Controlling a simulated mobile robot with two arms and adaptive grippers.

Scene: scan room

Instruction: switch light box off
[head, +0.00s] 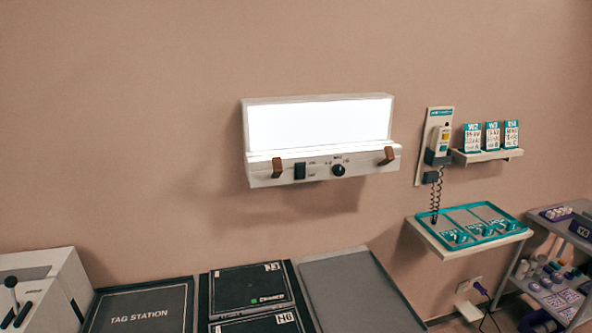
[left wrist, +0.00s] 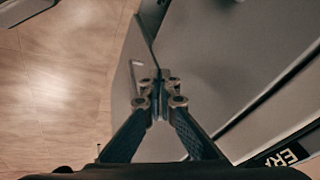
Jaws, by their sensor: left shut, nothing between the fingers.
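The light box (head: 320,122) hangs on the wall in the head view, and its panel glows bright white. Its lower ledge carries a black rocker switch (head: 300,171), a round black knob (head: 338,170) and two brown clips, one near each end. The switch's small markings are too fine to read. My left gripper (left wrist: 158,88) shows in the left wrist view, shut and empty, above grey surfaces and beside a wood-toned floor. Neither gripper shows in the head view, and the light box is not in the left wrist view.
Below the light box are a tag station mat (head: 140,308), black cassettes (head: 250,288) and a bare grey panel (head: 360,292). A white lever unit (head: 40,285) stands at left. At right are a wall handset (head: 439,140), a shelf with a teal tray (head: 470,224) and a cart (head: 555,265).

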